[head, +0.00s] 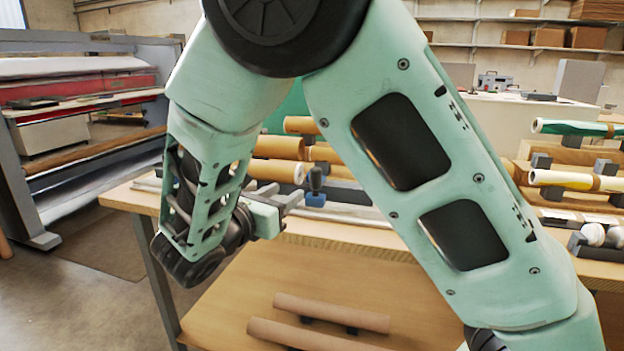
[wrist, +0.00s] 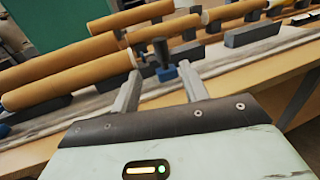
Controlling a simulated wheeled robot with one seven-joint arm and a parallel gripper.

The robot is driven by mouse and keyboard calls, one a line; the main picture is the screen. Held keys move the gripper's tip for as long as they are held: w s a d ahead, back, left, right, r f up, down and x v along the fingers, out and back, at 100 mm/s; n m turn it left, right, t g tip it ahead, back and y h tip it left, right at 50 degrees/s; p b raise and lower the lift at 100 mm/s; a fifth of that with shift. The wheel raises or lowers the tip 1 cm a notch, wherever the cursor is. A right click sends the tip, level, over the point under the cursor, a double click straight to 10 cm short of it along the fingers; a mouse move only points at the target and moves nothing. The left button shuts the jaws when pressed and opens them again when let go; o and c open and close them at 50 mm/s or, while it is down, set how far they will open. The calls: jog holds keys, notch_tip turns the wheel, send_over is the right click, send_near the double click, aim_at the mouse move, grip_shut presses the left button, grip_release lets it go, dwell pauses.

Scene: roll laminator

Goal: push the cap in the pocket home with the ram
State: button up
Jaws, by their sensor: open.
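A small blue block (head: 315,200) with a dark upright knob (head: 315,179) stands near the table's front edge. It may be the ram, but I cannot be sure. The wrist view also shows the blue block (wrist: 167,73) and knob (wrist: 162,50), seen between and beyond my fingertips. My gripper (head: 290,203) is open, its fingers apart with nothing between them; both fingers show in the wrist view (wrist: 160,83). It points at the block from the left in the head view. I cannot make out the pocket or a cap in it.
Brown rolls (head: 277,146) rest on grey supports behind the block. White round pieces (head: 592,235) sit at the far right of the wooden table (head: 330,232). Brown tubes (head: 335,311) lie on the lower shelf. A large red-and-grey machine (head: 80,85) stands left.

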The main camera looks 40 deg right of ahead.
aim_at(313, 177)
jog(key=x, duration=1.2)
jog(key=shift+w+d, duration=0.1)
jog(key=shift+d, duration=0.25)
grip_shut()
